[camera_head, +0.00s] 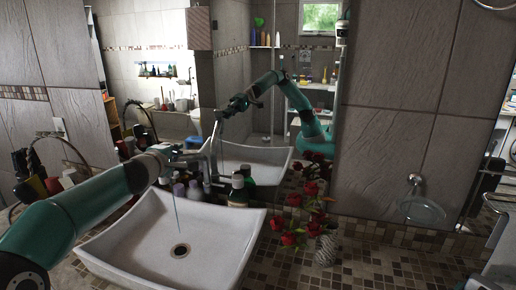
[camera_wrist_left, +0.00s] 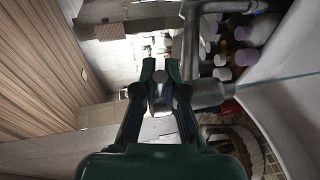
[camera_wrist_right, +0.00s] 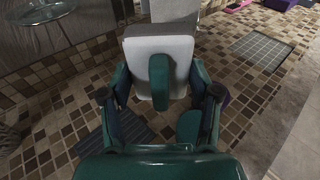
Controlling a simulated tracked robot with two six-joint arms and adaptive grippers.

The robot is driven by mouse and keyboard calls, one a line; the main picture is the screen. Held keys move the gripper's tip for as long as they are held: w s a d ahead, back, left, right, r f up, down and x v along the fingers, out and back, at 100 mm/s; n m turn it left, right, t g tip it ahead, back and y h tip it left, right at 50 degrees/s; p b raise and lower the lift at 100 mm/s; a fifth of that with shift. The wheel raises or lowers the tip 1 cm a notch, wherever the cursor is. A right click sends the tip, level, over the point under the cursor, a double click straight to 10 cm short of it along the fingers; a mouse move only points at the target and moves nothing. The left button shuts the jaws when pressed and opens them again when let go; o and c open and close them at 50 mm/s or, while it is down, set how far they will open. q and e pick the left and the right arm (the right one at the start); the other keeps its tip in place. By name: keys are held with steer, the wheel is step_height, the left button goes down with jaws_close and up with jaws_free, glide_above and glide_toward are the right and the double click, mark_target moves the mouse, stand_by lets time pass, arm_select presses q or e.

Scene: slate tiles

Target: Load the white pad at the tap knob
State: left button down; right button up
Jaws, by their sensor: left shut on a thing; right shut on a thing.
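The tap (camera_head: 212,160) stands behind the white basin (camera_head: 120,236). My left gripper (camera_head: 183,152) reaches over the basin's back left side to the tap. In the left wrist view my left gripper (camera_wrist_left: 161,78) is shut on the grey metal tap knob (camera_wrist_left: 160,103), beside the tap body. A thin bluish stream (camera_head: 175,208) hangs from near the tap down toward the drain. In the right wrist view my right gripper (camera_wrist_right: 160,85) is shut on the white pad (camera_wrist_right: 180,50), held over the mosaic counter. The head view does not clearly show the right gripper.
Several bottles (camera_head: 238,190) stand behind the basin by the tap. A vase (camera_head: 326,248) with red flowers (camera_head: 312,188) stands right of the basin. A glass soap dish (camera_head: 422,210) is on the wall. A large mirror behind reflects my arm. The mosaic counter (camera_head: 375,270) has free room at right.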

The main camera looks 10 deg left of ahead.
steer(key=shift+r, duration=0.2)
steer(key=shift+r+p, duration=0.55)
steer(key=shift+p, duration=0.25)
steer(key=shift+r, duration=0.1)
arm_select(q)
steer(key=n+y, duration=0.2)
steer(key=w+y, duration=0.1)
steer(key=shift+d+f+n+g+y, duration=0.15)
steer(key=shift+f+n+g+y, duration=0.15)
steer(key=shift+n, duration=0.1)
steer(key=c, duration=1.2)
jaws_free()
steer(key=shift+r, duration=0.1)
steer(key=shift+r, duration=0.1)
steer(key=shift+s, duration=0.1)
